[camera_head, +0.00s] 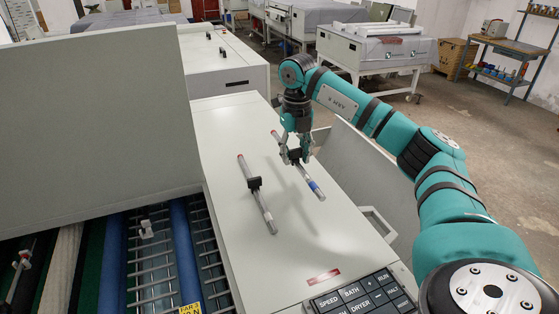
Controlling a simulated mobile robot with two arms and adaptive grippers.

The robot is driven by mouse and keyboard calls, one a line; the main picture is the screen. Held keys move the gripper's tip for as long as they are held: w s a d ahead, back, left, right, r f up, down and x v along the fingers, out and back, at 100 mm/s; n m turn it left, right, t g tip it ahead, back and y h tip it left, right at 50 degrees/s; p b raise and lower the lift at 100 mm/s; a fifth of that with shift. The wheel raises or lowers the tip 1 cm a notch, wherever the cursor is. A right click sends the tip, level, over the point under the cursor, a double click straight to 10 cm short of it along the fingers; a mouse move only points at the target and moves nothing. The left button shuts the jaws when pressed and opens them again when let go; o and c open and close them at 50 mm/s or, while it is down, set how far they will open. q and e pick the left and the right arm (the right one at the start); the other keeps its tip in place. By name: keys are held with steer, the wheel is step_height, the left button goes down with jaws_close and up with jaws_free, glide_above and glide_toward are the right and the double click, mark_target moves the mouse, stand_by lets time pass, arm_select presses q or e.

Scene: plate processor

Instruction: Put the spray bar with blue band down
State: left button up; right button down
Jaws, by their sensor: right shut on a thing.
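The spray bar with the blue band (311,182) is a thin grey rod with a blue band near its front end and a red tip at its far end. My right gripper (294,155) is shut on it around a dark block near its middle, above the pale machine top. I cannot tell whether the bar touches the surface. A second spray bar (264,211) with a red tip and a dark block lies on the same machine top (225,130), to the left and apart from the held bar. My left gripper is not in view.
A raised pale cover (95,130) stands at the left, beside open rollers and racks (150,255). A control panel (360,298) is at the machine's front. The machine top is clear around the bars. An open side panel (365,175) is at the right.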

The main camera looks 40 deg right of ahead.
mark_target(294, 181)
steer(key=shift+s+d+f, duration=0.1)
steer(key=shift+s+f, duration=0.05)
steer(key=shift+f, duration=0.85)
steer(key=f, duration=0.1)
steer(key=f+p, duration=0.1)
steer(key=f, duration=0.2)
steer(key=shift+w+p, duration=0.3)
steer(key=shift+f, duration=0.15)
steer(key=c, duration=0.9)
jaws_free()
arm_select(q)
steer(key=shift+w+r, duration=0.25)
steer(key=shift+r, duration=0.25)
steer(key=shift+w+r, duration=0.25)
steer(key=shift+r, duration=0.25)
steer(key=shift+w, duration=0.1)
